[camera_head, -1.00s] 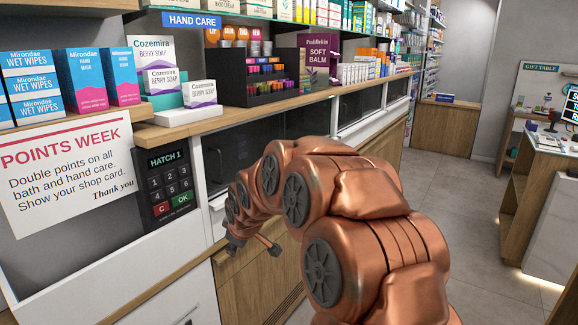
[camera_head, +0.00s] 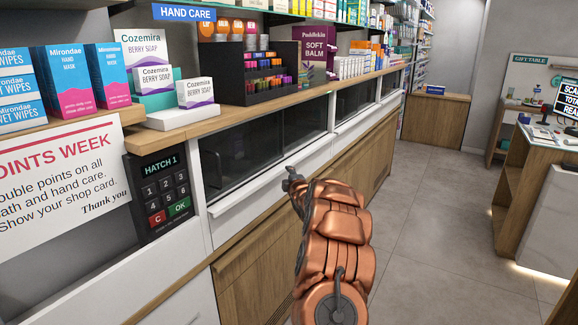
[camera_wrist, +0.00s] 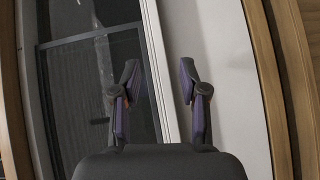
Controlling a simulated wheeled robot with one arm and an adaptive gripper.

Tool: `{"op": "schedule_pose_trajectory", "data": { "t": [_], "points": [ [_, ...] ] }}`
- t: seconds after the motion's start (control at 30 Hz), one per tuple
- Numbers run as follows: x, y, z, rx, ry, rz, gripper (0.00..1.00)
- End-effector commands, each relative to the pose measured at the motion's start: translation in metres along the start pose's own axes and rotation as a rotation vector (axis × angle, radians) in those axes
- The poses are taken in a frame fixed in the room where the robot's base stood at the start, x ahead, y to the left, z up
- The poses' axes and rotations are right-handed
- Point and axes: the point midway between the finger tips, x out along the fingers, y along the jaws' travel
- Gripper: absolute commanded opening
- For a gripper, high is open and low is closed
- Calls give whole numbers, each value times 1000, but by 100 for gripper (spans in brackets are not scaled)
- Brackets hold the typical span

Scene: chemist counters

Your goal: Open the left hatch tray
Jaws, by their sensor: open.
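The left hatch is a dark glass window (camera_head: 240,155) with a white tray front (camera_head: 250,197) below it, right of the keypad marked HATCH 1 (camera_head: 163,185). My gripper (camera_head: 291,180) is in front of the right part of this hatch in the head view. In the wrist view my gripper (camera_wrist: 160,76) is open and empty. Between and beyond its fingers run a white edge strip (camera_wrist: 155,50) and the white panel (camera_wrist: 225,80), with the dark glass to the left. I cannot tell whether the fingers touch the strip.
A second hatch window (camera_head: 355,97) lies farther along the counter. The wooden shelf above holds soap boxes (camera_head: 152,85) and a dark display rack (camera_head: 262,75). Wooden cabinet panels (camera_head: 245,268) are below. The grey floor (camera_head: 425,200) to the right is clear.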

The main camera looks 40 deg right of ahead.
Motion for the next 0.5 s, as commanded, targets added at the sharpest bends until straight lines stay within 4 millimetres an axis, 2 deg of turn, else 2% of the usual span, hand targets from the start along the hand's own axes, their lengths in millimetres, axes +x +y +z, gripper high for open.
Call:
{"op": "schedule_pose_trajectory", "data": {
  "t": [0.03,0.2,0.5],
  "points": [
    [3,-2,14,-27,-7,21,43],
    [8,-1,36,-96,-13,80,43],
    [19,2,40,-114,-14,93,43]
  ]
}}
